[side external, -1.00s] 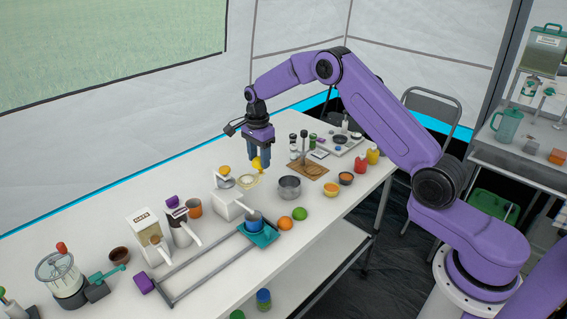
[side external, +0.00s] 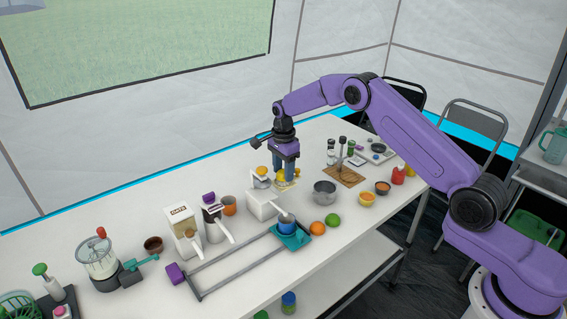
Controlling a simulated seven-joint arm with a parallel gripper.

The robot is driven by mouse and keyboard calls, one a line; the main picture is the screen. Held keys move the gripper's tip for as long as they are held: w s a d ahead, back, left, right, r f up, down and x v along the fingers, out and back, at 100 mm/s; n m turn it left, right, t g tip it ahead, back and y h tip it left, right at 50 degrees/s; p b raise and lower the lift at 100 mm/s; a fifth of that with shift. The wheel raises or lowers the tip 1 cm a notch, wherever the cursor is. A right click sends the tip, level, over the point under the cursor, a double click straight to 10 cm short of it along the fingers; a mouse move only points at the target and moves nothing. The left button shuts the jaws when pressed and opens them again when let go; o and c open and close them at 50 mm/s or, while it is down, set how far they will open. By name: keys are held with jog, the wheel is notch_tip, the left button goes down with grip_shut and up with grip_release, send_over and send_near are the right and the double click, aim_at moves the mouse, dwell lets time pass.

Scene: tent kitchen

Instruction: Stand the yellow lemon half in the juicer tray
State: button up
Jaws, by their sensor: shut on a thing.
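My gripper (side external: 287,181) points straight down at the back middle of the table, its blue fingers shut on the yellow lemon half (side external: 277,171). The lemon half shows as a small yellow patch at the left of the fingers, mostly hidden by them. A pale round dish, seemingly the juicer tray (side external: 283,187), is directly under and around the fingertips. I cannot tell whether the lemon half touches it. Just left is a grey and white press with a yellow-orange top (side external: 262,171).
A white block with a handle (side external: 260,205) stands close in front. A metal bowl (side external: 325,192) is to the right, with an orange (side external: 317,228) and a lime (side external: 333,220) nearer. A wooden board (side external: 346,175) with an upright tool lies further right. Open tabletop lies behind the press.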

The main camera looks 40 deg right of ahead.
aim_at(283, 172)
jog(key=shift+f, duration=0.4)
jog(key=shift+f, duration=0.55)
dwell(1.3)
jog(key=o, duration=0.5)
jog(key=shift+r, duration=5.55)
